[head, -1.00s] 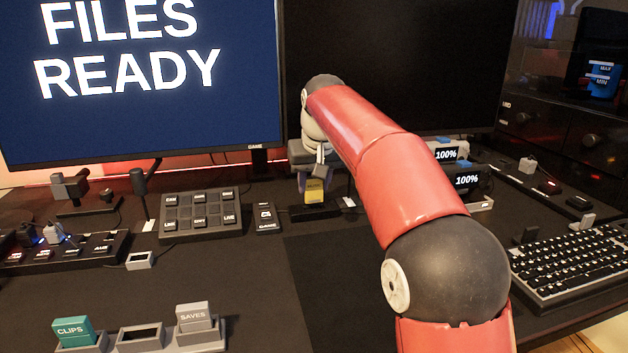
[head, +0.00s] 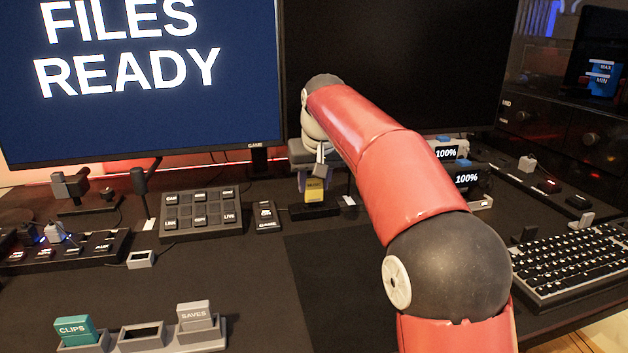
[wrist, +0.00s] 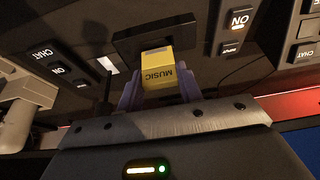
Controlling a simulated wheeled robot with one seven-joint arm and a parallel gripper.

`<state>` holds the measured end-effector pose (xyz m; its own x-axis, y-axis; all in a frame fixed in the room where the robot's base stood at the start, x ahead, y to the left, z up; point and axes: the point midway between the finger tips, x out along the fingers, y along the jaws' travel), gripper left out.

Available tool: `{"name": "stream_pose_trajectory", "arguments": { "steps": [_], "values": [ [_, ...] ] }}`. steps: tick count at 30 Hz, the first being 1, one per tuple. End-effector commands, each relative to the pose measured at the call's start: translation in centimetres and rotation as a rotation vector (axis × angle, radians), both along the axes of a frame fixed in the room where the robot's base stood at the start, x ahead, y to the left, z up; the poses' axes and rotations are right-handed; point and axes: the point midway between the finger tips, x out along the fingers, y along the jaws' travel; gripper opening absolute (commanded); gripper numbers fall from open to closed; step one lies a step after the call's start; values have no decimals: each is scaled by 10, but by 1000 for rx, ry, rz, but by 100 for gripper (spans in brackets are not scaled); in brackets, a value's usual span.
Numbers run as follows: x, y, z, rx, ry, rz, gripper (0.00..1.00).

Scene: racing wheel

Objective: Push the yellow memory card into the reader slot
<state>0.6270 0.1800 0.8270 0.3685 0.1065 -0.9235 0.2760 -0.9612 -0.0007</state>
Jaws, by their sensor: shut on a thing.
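The yellow memory card (head: 315,190), marked MUSIC, stands upright at the black reader (head: 314,211) near the foot of the monitors. It also shows in the wrist view (wrist: 168,68), between the purple fingers of my gripper (wrist: 160,90). My gripper (head: 316,180) is above the reader, pointing down, and shut on the card. The card's lower end meets the reader (wrist: 155,35); how deep it sits in the slot I cannot tell. The slot itself is hidden by the card.
A button pad (head: 201,213) and a small GAME device (head: 265,216) stand left of the reader. A front holder (head: 142,336) carries the teal CLIPS card (head: 75,329) and grey SAVES card (head: 194,316), with an empty middle socket. A keyboard (head: 580,265) is at right. The central mat is clear.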

Motion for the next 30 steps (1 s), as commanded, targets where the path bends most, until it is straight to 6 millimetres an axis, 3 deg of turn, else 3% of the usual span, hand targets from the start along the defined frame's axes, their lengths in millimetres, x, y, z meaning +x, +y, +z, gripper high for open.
{"name": "stream_pose_trajectory", "arguments": {
  "steps": [30],
  "values": [
    [0, 0, -25, 0, 0, 0, 14]
  ]
}}
